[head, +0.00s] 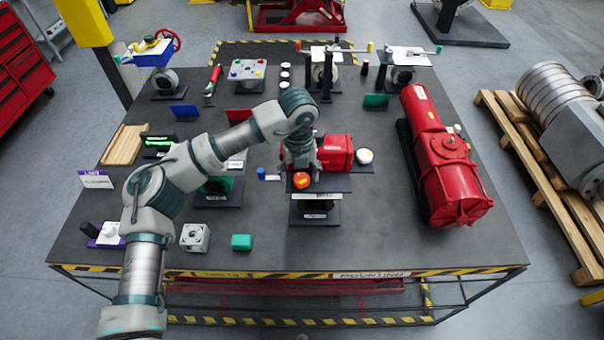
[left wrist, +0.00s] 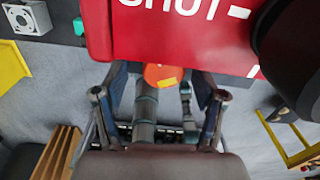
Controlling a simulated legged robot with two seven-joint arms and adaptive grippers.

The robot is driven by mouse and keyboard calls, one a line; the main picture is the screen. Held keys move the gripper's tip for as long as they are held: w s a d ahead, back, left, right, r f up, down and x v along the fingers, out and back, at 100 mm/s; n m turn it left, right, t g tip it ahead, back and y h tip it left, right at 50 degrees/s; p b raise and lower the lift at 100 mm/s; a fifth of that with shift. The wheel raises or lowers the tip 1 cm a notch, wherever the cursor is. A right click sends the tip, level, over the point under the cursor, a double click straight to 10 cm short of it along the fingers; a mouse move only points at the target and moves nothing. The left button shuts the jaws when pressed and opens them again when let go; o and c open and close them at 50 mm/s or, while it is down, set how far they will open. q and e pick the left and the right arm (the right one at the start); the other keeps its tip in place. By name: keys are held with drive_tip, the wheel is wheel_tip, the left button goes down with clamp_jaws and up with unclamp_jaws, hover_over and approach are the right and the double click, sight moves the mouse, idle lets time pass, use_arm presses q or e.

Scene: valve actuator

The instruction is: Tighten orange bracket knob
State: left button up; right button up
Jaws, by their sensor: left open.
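The orange knob (head: 301,180) sits at the front of the small red actuator (head: 336,153), which stands on a dark stand near the middle of the table. My left arm reaches in from the lower left, and my left gripper (head: 299,162) points down just behind the knob, beside the red actuator. In the left wrist view the orange knob (left wrist: 162,74) shows under the edge of the red body marked "SHUT-" (left wrist: 185,28). The open fingers of my left gripper (left wrist: 160,90) lie on either side of it in the picture. I cannot tell whether they touch it. My right gripper is not in view.
A blue cap (head: 261,173) and a white round part (head: 365,156) flank the red actuator. A large red cylinder actuator (head: 440,155) lies at the right. A green block (head: 242,242) and a grey cube (head: 195,237) stand at the front. The front right tabletop is clear.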

use_arm(q)
drive_tip(key=shift+w+a+f, duration=0.1)
drive_tip(key=shift+a+f, duration=0.1)
drive_tip(key=shift+a, duration=0.15)
drive_tip(key=shift+d, duration=0.5)
drive_tip(key=c, duration=0.5)
drive_tip(key=shift+d, duration=0.25)
drive_tip(key=c, duration=0.5)
drive_tip(key=shift+a, duration=0.1)
drive_tip(key=shift+c, duration=0.7)
drive_tip(key=shift+a, duration=0.15)
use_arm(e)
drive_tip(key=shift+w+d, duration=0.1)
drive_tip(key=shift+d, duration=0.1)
